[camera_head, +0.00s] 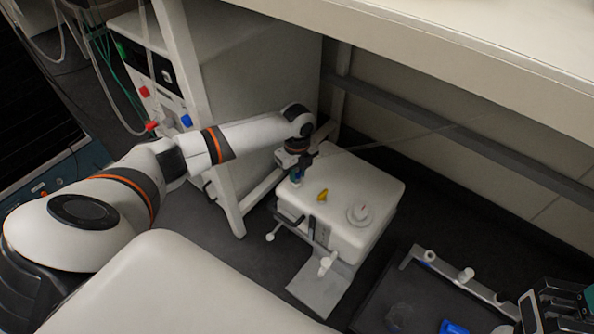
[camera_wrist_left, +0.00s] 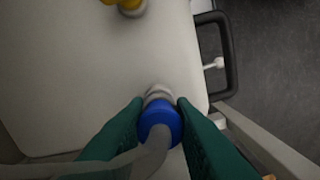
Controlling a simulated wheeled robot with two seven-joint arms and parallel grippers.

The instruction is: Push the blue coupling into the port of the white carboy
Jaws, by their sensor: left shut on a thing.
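The white carboy (camera_head: 350,190) stands on the floor beneath the bench. My left gripper (camera_head: 296,179) points down at the carboy's left back corner. In the left wrist view its green fingers (camera_wrist_left: 159,108) are shut on the blue coupling (camera_wrist_left: 160,120), with a grey hose running back from it. A pale ringed fitting (camera_wrist_left: 158,93) shows just ahead of the coupling, close to the carboy's top. I cannot tell whether it is the port, or how far the coupling is seated. My right gripper (camera_head: 562,306) is partly in view at the lower right; its fingers are cut off.
A yellow fitting (camera_head: 322,194) and a round white cap (camera_head: 360,214) sit on the carboy's top. A dark handle (camera_wrist_left: 228,55) is at its side. A dark tray (camera_head: 378,300) with a blue item (camera_head: 453,327) lies at lower right. The bench (camera_head: 470,45) overhangs behind.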

